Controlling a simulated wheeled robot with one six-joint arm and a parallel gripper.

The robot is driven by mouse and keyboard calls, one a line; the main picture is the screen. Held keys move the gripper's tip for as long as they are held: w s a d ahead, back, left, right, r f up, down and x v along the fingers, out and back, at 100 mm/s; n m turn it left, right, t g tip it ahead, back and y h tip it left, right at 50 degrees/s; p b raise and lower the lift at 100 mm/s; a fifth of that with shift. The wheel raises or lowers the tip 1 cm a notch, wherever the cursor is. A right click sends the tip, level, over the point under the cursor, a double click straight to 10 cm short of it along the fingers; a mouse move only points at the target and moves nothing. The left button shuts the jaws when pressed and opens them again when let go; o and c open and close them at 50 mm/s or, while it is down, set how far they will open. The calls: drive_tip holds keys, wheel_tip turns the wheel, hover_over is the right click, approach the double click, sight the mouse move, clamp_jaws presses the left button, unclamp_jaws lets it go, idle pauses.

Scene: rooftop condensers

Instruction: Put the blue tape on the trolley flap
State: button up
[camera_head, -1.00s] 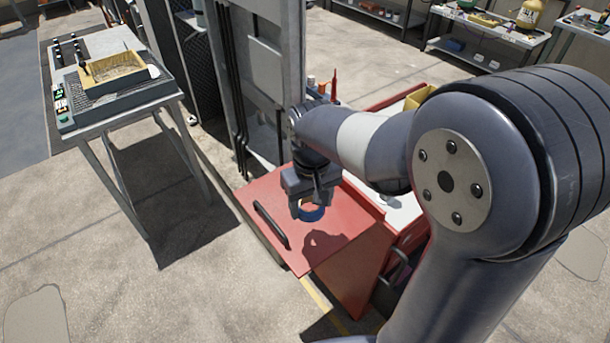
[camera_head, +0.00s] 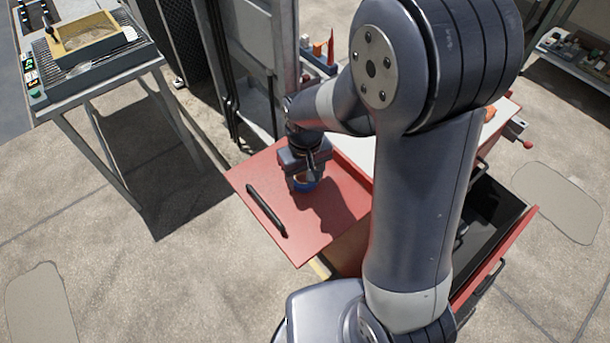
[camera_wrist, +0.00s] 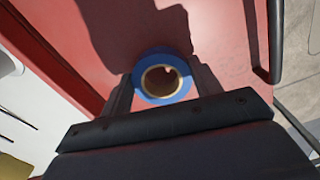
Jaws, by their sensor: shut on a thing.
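The blue tape (camera_head: 304,185) is a small roll held low in my gripper (camera_head: 303,181). In the wrist view the roll (camera_wrist: 141,82) shows a blue ring with a tan core, between the fingers of my gripper (camera_wrist: 163,84), which are shut on it. Below it is the red trolley flap (camera_head: 335,222), a flat panel with a black bar handle at its left side. The flap (camera_wrist: 228,30) fills most of the wrist view background. The roll is right above the flap or touching it; I cannot tell which.
A black handle (camera_head: 266,211) stands up from the flap's left part. An open trolley drawer (camera_head: 497,237) juts out at right. A grey cabinet (camera_head: 255,60) rises behind the flap. A table with a yellow tray (camera_head: 88,38) stands at the upper left. Bare flap lies around the tape.

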drive_tip(key=shift+f, duration=0.5)
drive_tip(key=shift+f, duration=0.1)
drive_tip(key=o, duration=1)
wheel_tip(320, 180, up, 12)
drive_tip(key=shift+r, duration=0.15)
